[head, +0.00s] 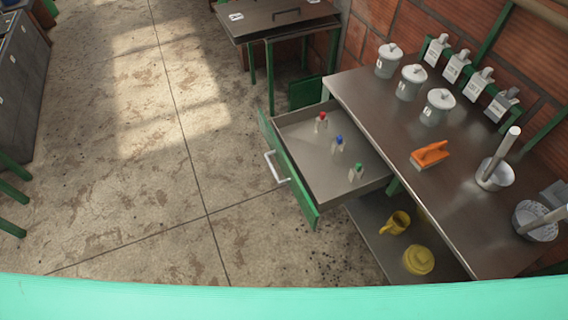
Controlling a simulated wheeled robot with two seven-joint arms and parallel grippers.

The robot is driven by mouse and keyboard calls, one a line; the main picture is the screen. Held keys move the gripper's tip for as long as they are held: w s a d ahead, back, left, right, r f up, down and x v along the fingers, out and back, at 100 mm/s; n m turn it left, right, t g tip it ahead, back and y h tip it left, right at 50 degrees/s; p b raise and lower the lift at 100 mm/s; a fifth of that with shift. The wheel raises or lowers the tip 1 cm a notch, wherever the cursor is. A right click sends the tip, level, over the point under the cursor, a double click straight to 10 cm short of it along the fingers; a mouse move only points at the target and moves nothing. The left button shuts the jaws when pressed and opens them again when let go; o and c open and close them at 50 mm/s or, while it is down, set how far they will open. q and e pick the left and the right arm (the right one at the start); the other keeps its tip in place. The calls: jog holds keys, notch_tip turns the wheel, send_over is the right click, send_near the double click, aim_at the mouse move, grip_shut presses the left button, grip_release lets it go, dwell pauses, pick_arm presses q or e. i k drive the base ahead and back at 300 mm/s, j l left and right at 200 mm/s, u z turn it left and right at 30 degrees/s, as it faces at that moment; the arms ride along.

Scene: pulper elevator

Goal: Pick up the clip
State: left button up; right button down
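An orange object (430,154) with a raised handle, which looks like the clip, lies on the metal tabletop (462,205), close to the edge above the open drawer. Nothing covers it. Neither of my grippers shows in the head view, so their place relative to it cannot be seen.
The open drawer (318,180) juts left from the table and holds small bottles with red, blue and green caps. White lidded jars (438,107) stand behind the clip, a mortar with pestle (496,172) to its right. Yellow vessels (418,260) sit below. Floor at left is clear.

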aim_at(322, 117)
jog(key=i+j, duration=0.2)
jog(key=i+j+z, duration=0.2)
jog(key=j, duration=0.15)
jog(key=i+j+z, duration=0.2)
jog(key=j, duration=0.2)
jog(key=i+j+z, duration=0.2)
jog(key=j, duration=0.2)
